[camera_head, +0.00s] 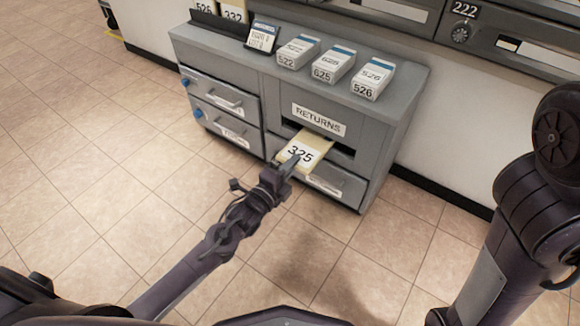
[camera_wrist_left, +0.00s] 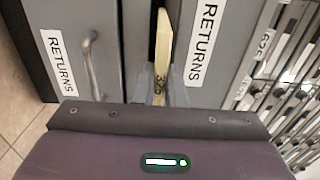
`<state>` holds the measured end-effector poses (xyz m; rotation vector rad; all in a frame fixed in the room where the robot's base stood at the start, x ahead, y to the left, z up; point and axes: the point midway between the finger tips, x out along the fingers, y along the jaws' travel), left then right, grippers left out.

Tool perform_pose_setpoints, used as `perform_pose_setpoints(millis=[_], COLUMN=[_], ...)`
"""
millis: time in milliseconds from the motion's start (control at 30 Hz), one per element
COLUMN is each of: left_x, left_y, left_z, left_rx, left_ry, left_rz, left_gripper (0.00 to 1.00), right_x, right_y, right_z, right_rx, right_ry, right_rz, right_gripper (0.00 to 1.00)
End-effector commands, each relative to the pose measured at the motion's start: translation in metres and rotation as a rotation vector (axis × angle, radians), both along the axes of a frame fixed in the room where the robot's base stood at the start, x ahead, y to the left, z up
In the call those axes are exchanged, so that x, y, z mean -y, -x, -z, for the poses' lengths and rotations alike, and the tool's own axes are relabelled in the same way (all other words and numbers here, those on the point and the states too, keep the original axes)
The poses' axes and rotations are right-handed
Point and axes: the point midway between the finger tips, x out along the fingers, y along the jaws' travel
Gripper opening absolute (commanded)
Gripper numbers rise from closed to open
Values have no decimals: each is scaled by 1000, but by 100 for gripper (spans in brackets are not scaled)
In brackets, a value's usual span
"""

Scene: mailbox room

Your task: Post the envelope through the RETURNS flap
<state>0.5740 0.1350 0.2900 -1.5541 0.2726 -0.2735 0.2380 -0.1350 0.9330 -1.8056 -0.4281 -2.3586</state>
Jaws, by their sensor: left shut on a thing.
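The cream envelope (camera_head: 312,146), marked 325, is in the head view at the RETURNS flap. My left gripper (camera_head: 288,166) is shut on its near end. The RETURNS flap (camera_head: 319,119) is on the upper right front of the grey cabinet, with a dark slot below its label. The envelope's far end reaches into this slot; how deep is hidden. In the left wrist view the envelope (camera_wrist_left: 163,45) stands on edge between the fingers (camera_wrist_left: 160,88), beside the RETURNS label (camera_wrist_left: 203,40). My right arm shows at the right, but its gripper does not.
The grey cabinet (camera_head: 408,92) carries several numbered boxes, including 526 (camera_head: 372,78), and a small sign (camera_head: 262,37). Drawers with handles (camera_head: 225,99) are to the left, and one drawer (camera_head: 330,180) is below the slot. Wall mailboxes (camera_head: 480,35) are behind. The tiled floor in front is clear.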

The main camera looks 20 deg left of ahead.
Motion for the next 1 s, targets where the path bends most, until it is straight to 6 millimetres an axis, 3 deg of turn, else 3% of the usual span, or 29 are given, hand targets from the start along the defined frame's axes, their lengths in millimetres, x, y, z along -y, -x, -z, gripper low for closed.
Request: perform_pose_setpoints(millis=[1000], left_x=[17], left_y=[-49], left_z=[0], left_rx=[2], left_ry=[0], left_rz=[0], left_gripper=[0], right_x=[0], right_y=[1], right_z=[18], right_rx=[4], right_ry=[0], right_rz=[0], right_gripper=[0])
